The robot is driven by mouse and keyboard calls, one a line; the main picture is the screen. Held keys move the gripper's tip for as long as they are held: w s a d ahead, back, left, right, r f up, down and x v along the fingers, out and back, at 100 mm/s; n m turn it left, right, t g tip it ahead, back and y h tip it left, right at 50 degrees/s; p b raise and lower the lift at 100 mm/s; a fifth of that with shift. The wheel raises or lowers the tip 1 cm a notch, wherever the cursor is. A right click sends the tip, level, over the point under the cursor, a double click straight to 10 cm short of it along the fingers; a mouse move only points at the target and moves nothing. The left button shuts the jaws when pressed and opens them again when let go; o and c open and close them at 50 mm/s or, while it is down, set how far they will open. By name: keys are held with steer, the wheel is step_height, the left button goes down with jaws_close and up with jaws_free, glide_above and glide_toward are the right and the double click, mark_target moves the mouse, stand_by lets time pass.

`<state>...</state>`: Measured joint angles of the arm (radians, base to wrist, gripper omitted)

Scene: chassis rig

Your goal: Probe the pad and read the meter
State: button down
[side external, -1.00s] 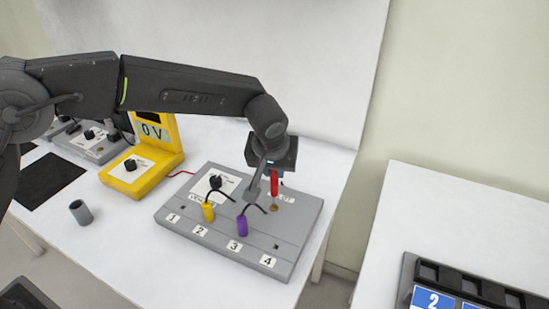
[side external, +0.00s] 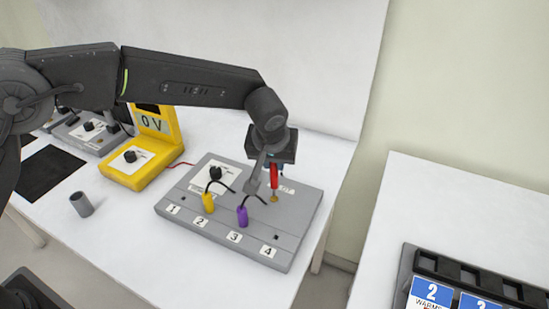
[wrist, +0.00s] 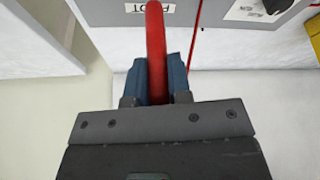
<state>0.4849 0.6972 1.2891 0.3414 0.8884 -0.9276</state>
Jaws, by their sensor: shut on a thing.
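My gripper (side external: 273,172) is shut on a red probe (side external: 274,179) and holds it upright, tip down, over the right part of the grey chassis box (side external: 188,230). The probe's tip is at or just above a small brass pad (side external: 274,199); I cannot tell whether they touch. In the wrist view the red probe (wrist: 156,45) sits between my two blue fingers, and its tip is out of sight. The yellow meter (side external: 150,150) stands to the left of the chassis, its display (side external: 152,122) showing 0 V.
Yellow (side external: 208,202) and purple (side external: 242,216) plugs with black leads stand on the chassis above numbered labels. A black knob (side external: 215,173) is behind them. A grey cup (side external: 81,204) stands front left. A rack with blue cards (side external: 431,292) is on the right table.

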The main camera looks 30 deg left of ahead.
steer(key=shift+f, duration=0.55)
stand_by(0.7)
steer(key=shift+r, duration=3.6)
steer(key=s+a+f, duration=0.1)
steer(key=s+a, duration=0.2)
steer(key=a, duration=1)
steer(key=s+a+f, duration=0.2)
steer(key=s+a, duration=0.1)
steer(key=a, duration=1.1)
steer(key=shift+s, duration=0.35)
steer(key=shift+n, duration=0.3)
